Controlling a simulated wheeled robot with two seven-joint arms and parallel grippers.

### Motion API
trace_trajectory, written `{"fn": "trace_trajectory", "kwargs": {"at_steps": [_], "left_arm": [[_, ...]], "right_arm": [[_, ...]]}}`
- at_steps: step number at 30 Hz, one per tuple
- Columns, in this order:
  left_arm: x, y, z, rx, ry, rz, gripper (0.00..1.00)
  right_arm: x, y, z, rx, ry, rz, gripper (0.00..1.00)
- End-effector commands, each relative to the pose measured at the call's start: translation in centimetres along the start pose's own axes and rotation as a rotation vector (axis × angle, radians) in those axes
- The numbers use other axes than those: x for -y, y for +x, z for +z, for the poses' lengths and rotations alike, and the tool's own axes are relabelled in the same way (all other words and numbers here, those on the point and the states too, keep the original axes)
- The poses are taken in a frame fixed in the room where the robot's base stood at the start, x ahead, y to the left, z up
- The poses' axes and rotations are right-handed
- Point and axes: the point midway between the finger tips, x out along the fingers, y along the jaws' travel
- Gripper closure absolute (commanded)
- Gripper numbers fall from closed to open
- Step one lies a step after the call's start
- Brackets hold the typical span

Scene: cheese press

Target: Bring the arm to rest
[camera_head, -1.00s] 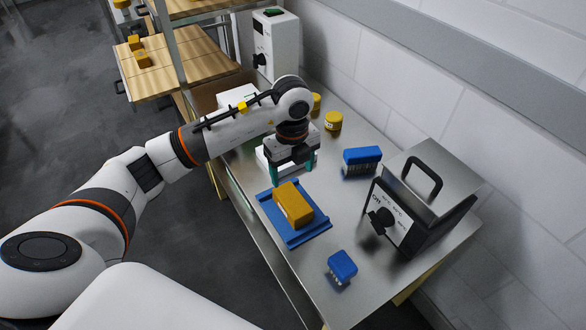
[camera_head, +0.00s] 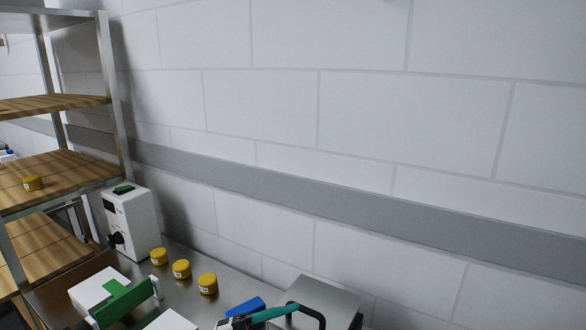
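Part of a gripper (camera_head: 272,313), most likely my left one, shows at the bottom edge. One teal finger points right in front of the metal box with a black handle (camera_head: 325,296). The rest of this gripper and its arm are below the picture, so its opening cannot be told. I see nothing held at the visible finger. My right gripper is not in view. A blue block (camera_head: 246,306) is partly visible just behind the gripper.
Three yellow jars (camera_head: 181,269) stand in a row on the metal table (camera_head: 190,255). A white device (camera_head: 130,223) stands behind them. A white item with a green part (camera_head: 125,303) is at the front left. Wooden shelves (camera_head: 60,170) stand left; a tiled wall fills the back.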

Motion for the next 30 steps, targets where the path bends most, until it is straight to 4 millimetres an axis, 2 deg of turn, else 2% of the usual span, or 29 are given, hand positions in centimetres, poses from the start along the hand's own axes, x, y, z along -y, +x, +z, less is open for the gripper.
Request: {"fn": "trace_trajectory", "kwargs": {"at_steps": [2,6,9,11,14,17,18,20,24,30], "left_arm": [[-2.3,-0.7,0.4,-0.022,-0.05,0.208,0.26],[-5.7,-4.0,-1.1,-0.157,-0.157,0.545,0.26],[-6.4,-7.5,-3.4,-0.316,-0.257,0.739,0.26],[-6.0,-9.8,-4.9,-0.432,-0.325,0.832,0.26],[-3.9,-13.9,-7.4,-0.65,-0.456,0.939,0.26],[0.0,-17.8,-9.2,-0.889,-0.603,0.981,0.26],[1.9,-19.2,-9.6,-0.986,-0.665,0.979,0.26],[5.0,-21.1,-9.9,-1.125,-0.759,0.954,0.26],[12.0,-24.4,-8.8,-1.394,-0.961,0.827,0.26],[19.0,-26.6,-5.6,-1.619,-1.169,0.601,0.26]], "right_arm": [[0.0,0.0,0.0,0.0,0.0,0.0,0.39],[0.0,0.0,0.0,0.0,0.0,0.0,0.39],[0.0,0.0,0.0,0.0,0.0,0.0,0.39],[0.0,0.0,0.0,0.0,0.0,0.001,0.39],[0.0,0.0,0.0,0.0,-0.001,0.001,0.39],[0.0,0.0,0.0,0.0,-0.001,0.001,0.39],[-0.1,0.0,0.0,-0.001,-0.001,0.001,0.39],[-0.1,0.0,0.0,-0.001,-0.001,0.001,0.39],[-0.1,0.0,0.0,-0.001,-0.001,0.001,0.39],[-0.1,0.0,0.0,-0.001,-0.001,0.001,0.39]]}}
